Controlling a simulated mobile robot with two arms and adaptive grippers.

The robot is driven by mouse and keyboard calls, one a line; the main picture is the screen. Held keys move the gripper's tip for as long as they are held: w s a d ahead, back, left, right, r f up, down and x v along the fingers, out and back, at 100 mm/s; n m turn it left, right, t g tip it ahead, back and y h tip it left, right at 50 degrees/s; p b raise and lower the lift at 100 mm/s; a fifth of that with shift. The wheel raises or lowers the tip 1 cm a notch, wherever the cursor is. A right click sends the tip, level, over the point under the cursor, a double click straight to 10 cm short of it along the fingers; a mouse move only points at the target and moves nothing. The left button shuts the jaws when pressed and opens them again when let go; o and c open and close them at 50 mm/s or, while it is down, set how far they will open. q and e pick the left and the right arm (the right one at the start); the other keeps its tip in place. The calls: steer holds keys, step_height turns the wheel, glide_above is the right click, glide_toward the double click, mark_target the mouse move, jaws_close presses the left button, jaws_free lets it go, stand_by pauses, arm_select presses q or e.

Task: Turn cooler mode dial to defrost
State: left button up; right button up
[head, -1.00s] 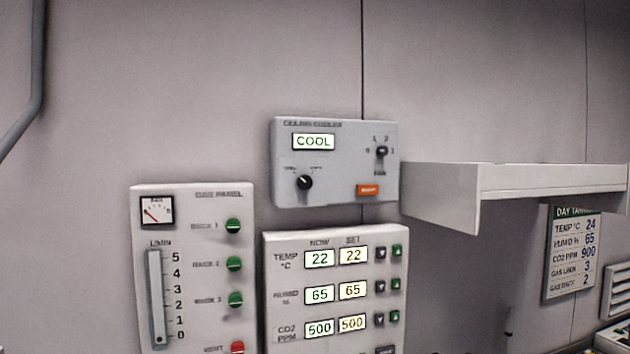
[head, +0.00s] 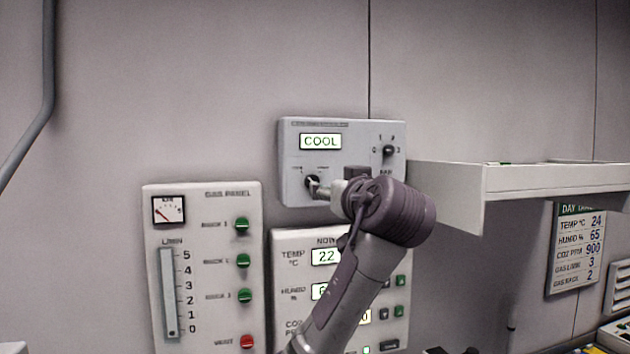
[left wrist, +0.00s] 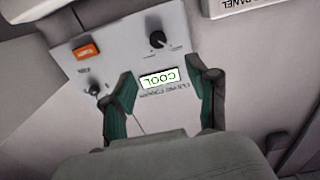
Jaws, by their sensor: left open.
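The grey cooler panel (head: 292,150) is on the wall, and its lit display (head: 320,141) reads COOL. The black mode dial (head: 311,182) is below the display, partly covered by my left gripper (head: 325,190). In the left wrist view the panel is upside down, with the mode dial (left wrist: 157,40) just beyond the open fingertips, between them in the picture. The left gripper (left wrist: 161,67) is open and empty; the display (left wrist: 160,78) shows between its fingers. Whether a finger touches the dial cannot be told. My right gripper is not in view.
A second dial (head: 389,150) is at the panel's right, and an orange button (left wrist: 86,51) is near its corner. The gas panel (head: 205,205) is lower left. A climate panel (head: 285,245) is below, behind my arm. A white shelf (head: 510,178) juts out at right.

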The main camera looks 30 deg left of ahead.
arm_select(q)
steer(key=p+x, duration=0.7)
steer(key=x, duration=0.7)
steer(key=shift+d+f, duration=0.15)
steer(key=shift+f, duration=0.05)
steer(key=shift+w, duration=0.1)
steer(key=shift+c, duration=0.5)
jaws_close()
